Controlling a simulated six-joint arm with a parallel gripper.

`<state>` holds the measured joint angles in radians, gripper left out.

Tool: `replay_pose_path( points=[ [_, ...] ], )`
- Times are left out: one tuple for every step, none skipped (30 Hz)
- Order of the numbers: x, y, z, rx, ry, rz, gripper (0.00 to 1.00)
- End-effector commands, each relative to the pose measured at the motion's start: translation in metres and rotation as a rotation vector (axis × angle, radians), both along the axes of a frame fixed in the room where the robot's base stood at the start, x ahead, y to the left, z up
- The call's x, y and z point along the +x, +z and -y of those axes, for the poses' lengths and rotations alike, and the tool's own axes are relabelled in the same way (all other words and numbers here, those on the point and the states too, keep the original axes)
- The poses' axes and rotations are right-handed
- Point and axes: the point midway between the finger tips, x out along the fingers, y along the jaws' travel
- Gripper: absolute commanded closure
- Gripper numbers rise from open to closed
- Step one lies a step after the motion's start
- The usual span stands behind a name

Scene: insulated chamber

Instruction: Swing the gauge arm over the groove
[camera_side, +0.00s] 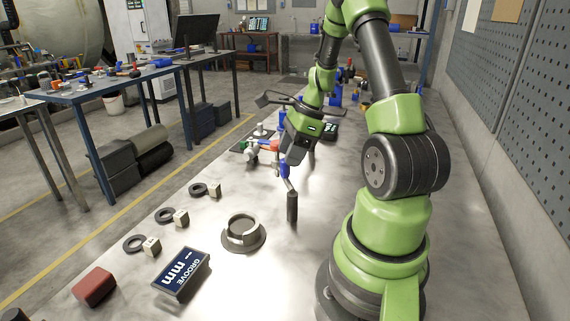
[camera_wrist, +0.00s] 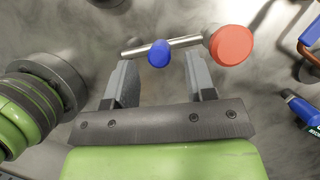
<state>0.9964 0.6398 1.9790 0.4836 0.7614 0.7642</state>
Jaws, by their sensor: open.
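The gauge arm is a silver rod with a blue knob (camera_wrist: 158,53) and a red round cap (camera_wrist: 231,44) at its right end in the wrist view. My gripper (camera_wrist: 158,66) is open, its two fingers apart on either side of the knob; contact cannot be told. In the side view the blue knob (camera_side: 285,170) shows beneath my gripper, with a dark upright cylinder (camera_side: 292,207) close in front. The flanged grey ring (camera_side: 243,233) sits nearer the camera on the bench; whether it bears the groove is unclear. A dark "GROOVE mm" sign (camera_side: 180,273) lies nearby.
Small black rings (camera_side: 134,244) and pale cubes (camera_side: 152,246) line the bench's left side. A red block (camera_side: 94,287) lies at the front left. Several tools clutter the bench behind my gripper. Bare metal surrounds the flanged ring.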

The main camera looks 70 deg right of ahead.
Motion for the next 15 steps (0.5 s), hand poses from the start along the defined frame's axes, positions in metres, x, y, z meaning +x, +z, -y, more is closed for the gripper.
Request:
replay_pose_path(
  points=[
    [0.002,-0.009,-0.003,0.004,0.002,-0.004,0.50],
    [0.004,-0.013,-0.004,0.003,0.002,-0.005,0.50],
    [0.006,-0.018,-0.005,0.004,0.001,-0.003,0.50],
    [0.007,-0.021,-0.006,0.003,0.002,-0.002,0.50],
    [0.008,-0.024,-0.006,0.002,0.002,-0.001,0.50],
    [0.009,-0.027,-0.007,0.003,0.002,-0.002,0.50],
    [0.010,-0.029,-0.008,0.001,0.002,-0.002,0.50],
    [0.010,-0.031,-0.008,0.001,0.002,-0.002,0.50],
    [0.011,-0.032,-0.008,0.000,0.001,-0.001,0.50],
    [0.011,-0.033,-0.008,0.000,0.001,-0.001,0.50],
    [0.011,-0.033,-0.008,0.000,0.001,-0.001,0.50],
    [0.011,-0.034,-0.008,-0.001,0.001,-0.002,0.50],
    [0.011,-0.034,-0.008,-0.001,0.001,-0.001,0.50],
    [0.011,-0.034,-0.008,-0.002,0.002,-0.001,0.50],
    [0.011,-0.033,-0.008,-0.002,0.002,-0.001,0.50]
  ],
)
